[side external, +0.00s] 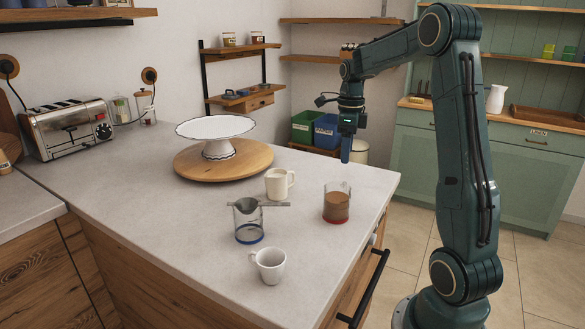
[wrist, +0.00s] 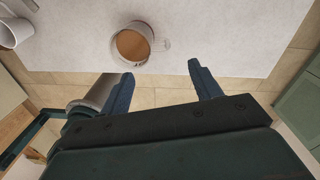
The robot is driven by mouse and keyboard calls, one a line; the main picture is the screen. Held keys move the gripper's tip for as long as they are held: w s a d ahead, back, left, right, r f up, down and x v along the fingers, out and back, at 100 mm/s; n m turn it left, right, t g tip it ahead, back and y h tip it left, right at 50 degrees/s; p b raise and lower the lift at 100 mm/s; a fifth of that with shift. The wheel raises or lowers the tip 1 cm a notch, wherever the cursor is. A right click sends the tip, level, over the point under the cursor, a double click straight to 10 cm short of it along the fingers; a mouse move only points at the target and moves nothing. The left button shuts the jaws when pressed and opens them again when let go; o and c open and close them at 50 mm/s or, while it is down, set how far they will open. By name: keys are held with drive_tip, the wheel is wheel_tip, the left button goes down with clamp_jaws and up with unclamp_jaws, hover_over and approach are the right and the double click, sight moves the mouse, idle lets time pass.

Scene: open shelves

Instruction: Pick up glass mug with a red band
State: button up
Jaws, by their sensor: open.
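The glass mug with a red band (side external: 337,205) stands upright on the counter near its right edge and holds a brown drink. In the wrist view the mug (wrist: 133,44) shows from above, ahead of the fingers and left of the middle of their gap, with its handle to the right. Its red band is hard to make out there. My gripper (side external: 346,158) points down above and beyond the mug, apart from it. In the wrist view my gripper (wrist: 160,70) is open, with nothing between its fingers.
A blue-banded glass (side external: 249,234) with a strainer (side external: 248,204) on it, a cream mug (side external: 279,184) and a white cup (side external: 270,266) stand nearby. A cake stand (side external: 216,128) sits on a round board (side external: 190,163) behind. The counter's right edge is close to the mug.

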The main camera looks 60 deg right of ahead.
sight(344, 192)
drive_tip(key=shift+d+f, duration=0.1)
drive_tip(key=shift+f, duration=0.05)
drive_tip(key=shift+f, duration=4.25)
drive_tip(key=shift+s+a+f, duration=0.1)
drive_tip(key=shift+a+f, duration=0.05)
drive_tip(key=shift+f, duration=1.15)
drive_tip(key=shift+s+a+f, duration=0.1)
drive_tip(key=shift+a+f, duration=0.05)
drive_tip(key=shift+f, duration=1.1)
clamp_jaws()
drive_tip(key=shift+w+r, duration=0.1)
drive_tip(key=shift+r, duration=0.05)
wheel_tip(344, 192, up, 20)
